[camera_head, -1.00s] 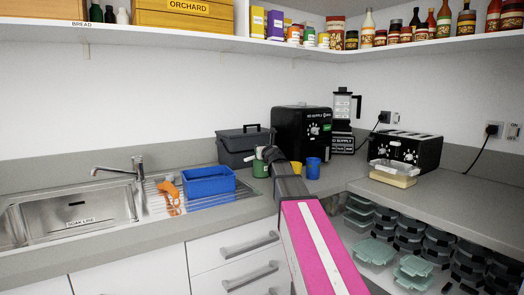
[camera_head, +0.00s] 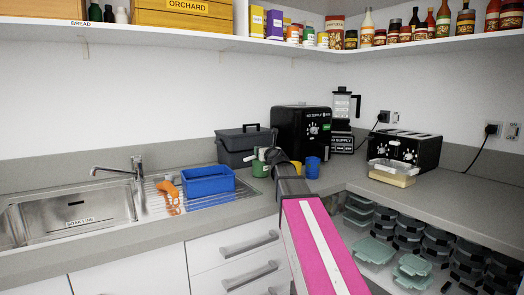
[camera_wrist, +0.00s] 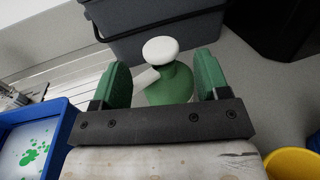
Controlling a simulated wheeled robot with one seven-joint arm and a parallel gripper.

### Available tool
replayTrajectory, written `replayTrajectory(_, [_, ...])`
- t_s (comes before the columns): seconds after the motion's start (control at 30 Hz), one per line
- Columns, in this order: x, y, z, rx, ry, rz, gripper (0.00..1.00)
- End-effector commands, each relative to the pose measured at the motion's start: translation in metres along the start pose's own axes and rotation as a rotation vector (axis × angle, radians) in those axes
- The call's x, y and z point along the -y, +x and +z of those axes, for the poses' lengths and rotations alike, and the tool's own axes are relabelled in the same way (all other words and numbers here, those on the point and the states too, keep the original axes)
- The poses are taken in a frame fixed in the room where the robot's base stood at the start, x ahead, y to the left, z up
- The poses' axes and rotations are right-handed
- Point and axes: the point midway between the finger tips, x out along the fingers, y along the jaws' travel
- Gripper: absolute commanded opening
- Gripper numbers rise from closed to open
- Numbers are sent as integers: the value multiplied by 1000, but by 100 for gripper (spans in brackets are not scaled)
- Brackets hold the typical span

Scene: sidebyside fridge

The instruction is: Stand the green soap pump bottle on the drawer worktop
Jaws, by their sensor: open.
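The green soap pump bottle (camera_head: 259,170) stands at the back of the grey worktop (camera_head: 228,220), right of the blue bin. In the wrist view the bottle (camera_wrist: 174,84), with its round white pump head and spout, is between the two green fingers of my gripper (camera_wrist: 162,76). The fingers are open, with a gap visible on each side of the bottle. In the head view my gripper (camera_head: 270,156) is at the bottle and partly covers it. The lower part of the bottle is hidden by the gripper's palm in the wrist view.
A blue bin (camera_head: 208,187) and orange object (camera_head: 169,194) are at the left, by the sink (camera_head: 75,215). Yellow (camera_head: 297,169) and blue (camera_head: 313,168) cups stand at the right. The worktop's front strip above the drawers is clear.

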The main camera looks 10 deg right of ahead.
Motion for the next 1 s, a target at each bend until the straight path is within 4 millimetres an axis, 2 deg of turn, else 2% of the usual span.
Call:
replayTrajectory(0.03, [-1, -16, -1, 0, 0, -1, 69])
replayTrajectory(0.2, [-1, -51, 0, 1, 0, 0, 69])
replayTrajectory(0.4, [-1, -77, 0, 1, 0, 0, 69])
replayTrajectory(1.0, [0, -80, 0, 0, 0, 1, 69])
